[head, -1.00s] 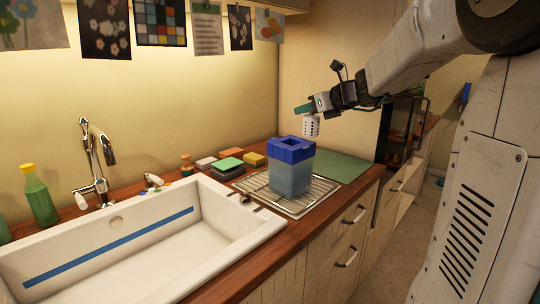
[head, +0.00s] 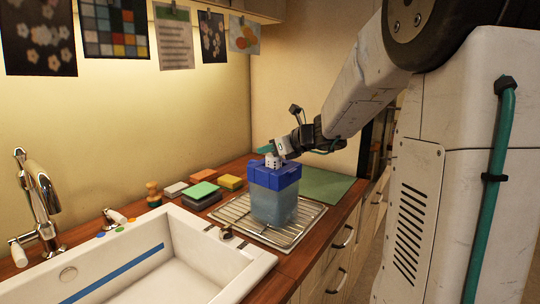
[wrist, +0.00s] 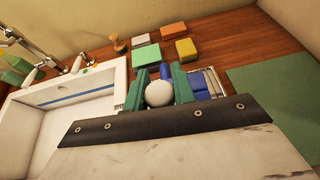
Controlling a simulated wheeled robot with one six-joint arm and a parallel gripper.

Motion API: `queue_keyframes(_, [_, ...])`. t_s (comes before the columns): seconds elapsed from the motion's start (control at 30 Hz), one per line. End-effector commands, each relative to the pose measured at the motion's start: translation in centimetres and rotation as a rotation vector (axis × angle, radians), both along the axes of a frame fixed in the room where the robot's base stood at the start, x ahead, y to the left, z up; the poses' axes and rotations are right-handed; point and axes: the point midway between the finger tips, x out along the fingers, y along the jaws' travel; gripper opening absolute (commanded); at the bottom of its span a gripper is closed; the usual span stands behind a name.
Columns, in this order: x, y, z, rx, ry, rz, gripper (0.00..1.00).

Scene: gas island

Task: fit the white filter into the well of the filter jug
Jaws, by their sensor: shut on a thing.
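The filter jug (head: 273,204) has a blue lid and a clear bluish body. It stands upright on the metal drainer rack beside the sink. My gripper (head: 276,150) is shut on the white filter (head: 273,160), which is upright at the top of the jug, over the well. The filter's lower part is hidden by the lid, so I cannot tell how deep it sits. In the wrist view the filter's round white top (wrist: 159,93) shows between the two green fingers, with the blue lid (wrist: 201,82) around and behind it.
The white sink (head: 190,262) lies left of the drainer rack (head: 300,226). Several sponges (head: 203,190) and a wooden brush (head: 153,194) stand behind the sink. A green mat (head: 326,186) lies right of the jug, with clear room on it.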

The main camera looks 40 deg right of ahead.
Motion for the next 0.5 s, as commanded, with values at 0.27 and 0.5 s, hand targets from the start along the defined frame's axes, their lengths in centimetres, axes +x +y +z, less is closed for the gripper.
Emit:
queue_keyframes(0.27, [0.0,-0.2,-1.8,-0.002,0.0,-0.001,0.01])
queue_keyframes(0.5, [-0.1,-0.3,-2.1,0.0,0.0,-0.003,0.01])
